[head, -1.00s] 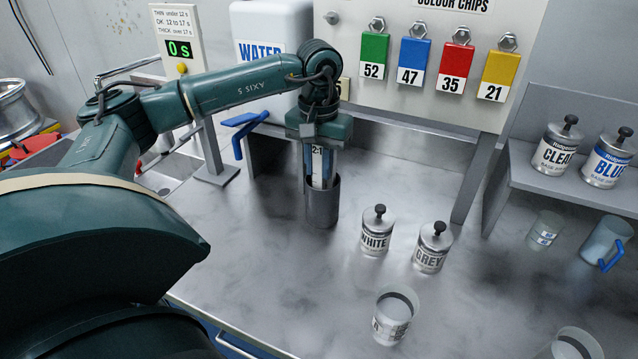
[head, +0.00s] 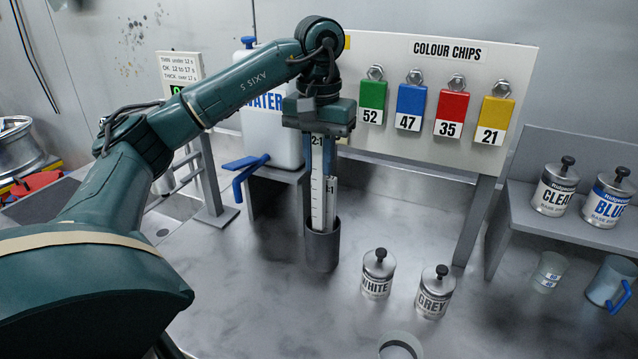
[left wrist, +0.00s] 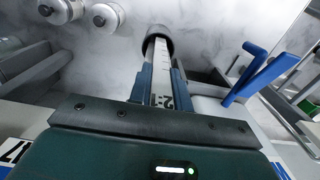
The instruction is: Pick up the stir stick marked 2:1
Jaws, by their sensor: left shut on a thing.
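My left gripper (head: 318,172) points down and is shut on the white stir stick marked 2:1 (head: 317,205), near its labelled top. The stick is upright, with black graduation marks. Its lower end is hidden inside the dark grey cylindrical holder (head: 322,250), directly below the gripper. Another white stick (head: 331,200) stands in the holder beside it, its mark partly readable. In the left wrist view, the 2:1 stick (left wrist: 162,75) lies between the two fingers (left wrist: 160,88) and runs to the holder (left wrist: 159,36). My right gripper is not in view.
WHITE (head: 377,275) and GREY (head: 434,292) tins stand right of the holder. A clear cup (head: 401,345) is at the front. The colour chip board (head: 430,100) and the water container (head: 272,130) with blue tap (head: 247,170) are behind. Bench between is clear.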

